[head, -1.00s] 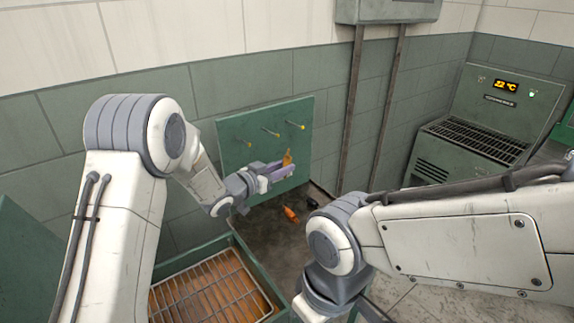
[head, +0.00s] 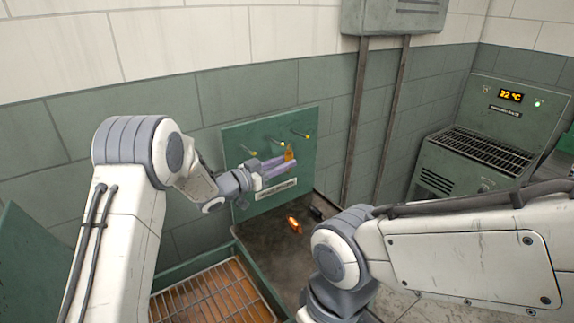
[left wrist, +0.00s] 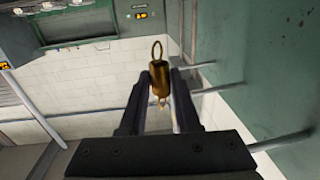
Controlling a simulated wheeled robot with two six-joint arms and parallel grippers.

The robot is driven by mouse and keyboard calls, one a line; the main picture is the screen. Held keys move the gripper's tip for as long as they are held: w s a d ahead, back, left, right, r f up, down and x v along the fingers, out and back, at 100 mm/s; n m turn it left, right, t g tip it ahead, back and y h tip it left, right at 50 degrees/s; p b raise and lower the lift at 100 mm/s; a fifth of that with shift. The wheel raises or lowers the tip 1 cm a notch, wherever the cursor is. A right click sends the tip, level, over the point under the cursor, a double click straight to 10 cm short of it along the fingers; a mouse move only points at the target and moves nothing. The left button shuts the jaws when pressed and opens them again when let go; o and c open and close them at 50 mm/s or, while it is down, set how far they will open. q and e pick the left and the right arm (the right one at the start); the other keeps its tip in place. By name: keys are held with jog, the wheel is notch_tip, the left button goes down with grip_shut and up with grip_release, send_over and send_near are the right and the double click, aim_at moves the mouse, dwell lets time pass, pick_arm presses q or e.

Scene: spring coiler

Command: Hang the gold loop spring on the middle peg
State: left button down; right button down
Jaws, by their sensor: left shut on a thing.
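The gold loop spring (head: 289,153) is upright between the fingertips of my left gripper (head: 277,166), in front of the green peg board (head: 235,140). In the left wrist view, my left gripper (left wrist: 160,90) is shut on the spring's body (left wrist: 160,78), and its open wire loop (left wrist: 157,50) stands above the fingers. Three yellow-tipped pegs stick out of the board; the middle peg (head: 273,139) is close to the spring in the head view. The pegs show right of the spring in the left wrist view. The loop appears clear of them. My right gripper is out of view.
An orange-glowing piece (head: 294,224) and a small dark object (head: 316,212) lie on the dark surface below the board. A green bin with a wire rack (head: 205,300) stands at the front left. A green machine with a temperature display (head: 510,95) stands at the right.

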pick_arm(q)
jog(key=w+a, duration=0.3)
jog(key=w, duration=0.2)
jog(key=shift+w+a+f, duration=0.15)
jog(key=shift+a+f, duration=0.1)
jog(key=shift+f, duration=0.2)
dwell(0.3)
dwell(0.6)
jog(key=c, duration=0.5)
grip_release()
jog(key=shift+c, duration=0.2)
